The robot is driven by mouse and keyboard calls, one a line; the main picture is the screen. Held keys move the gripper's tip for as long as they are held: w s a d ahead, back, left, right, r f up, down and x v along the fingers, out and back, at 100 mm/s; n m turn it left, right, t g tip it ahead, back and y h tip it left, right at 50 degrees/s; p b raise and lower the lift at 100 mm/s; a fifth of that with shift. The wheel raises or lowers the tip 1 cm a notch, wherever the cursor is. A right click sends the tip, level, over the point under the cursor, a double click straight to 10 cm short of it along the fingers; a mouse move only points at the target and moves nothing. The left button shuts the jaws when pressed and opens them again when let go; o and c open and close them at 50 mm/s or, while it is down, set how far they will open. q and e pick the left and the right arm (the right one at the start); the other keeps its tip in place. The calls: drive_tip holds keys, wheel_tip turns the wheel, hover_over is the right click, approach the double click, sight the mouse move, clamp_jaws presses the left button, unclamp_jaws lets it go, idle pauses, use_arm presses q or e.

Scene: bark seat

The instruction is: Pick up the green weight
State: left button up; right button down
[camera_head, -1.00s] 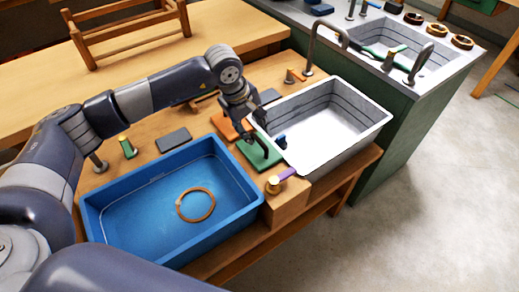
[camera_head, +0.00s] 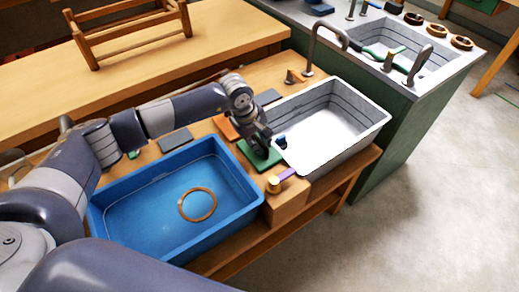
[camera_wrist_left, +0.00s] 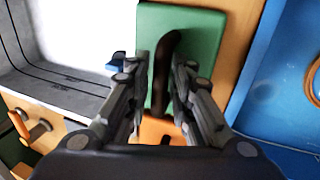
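The green weight is a flat green slab (camera_head: 246,152) with a dark curved handle, lying on the wooden bench between the blue tub and the white basin. In the left wrist view the green slab (camera_wrist_left: 206,30) fills the upper middle, and its dark handle (camera_wrist_left: 163,72) stands up from it. My left gripper (camera_head: 262,150) is down over the weight in the head view and hides much of it. In the left wrist view its two fingers (camera_wrist_left: 164,80) stand on either side of the handle, with a gap showing. My right gripper is out of view.
The blue tub (camera_head: 118,237) with a tan ring (camera_head: 198,204) lies left of the weight, the white basin (camera_head: 350,145) right. An orange slab (camera_head: 226,127) lies behind. A brass-ended purple piece (camera_head: 286,175) is in front. A grey slab (camera_head: 175,140) lies behind the tub.

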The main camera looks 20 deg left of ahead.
sight(259, 139)
use_arm(q)
clamp_jaws()
drive_tip(key=shift+r, duration=0.1)
drive_tip(key=shift+w, duration=0.1)
drive_tip(key=shift+r, duration=0.35)
wheel_tip(259, 139, up, 9)
drive_tip(key=shift+r+b, duration=0.15)
drive_tip(key=shift+b, duration=0.65)
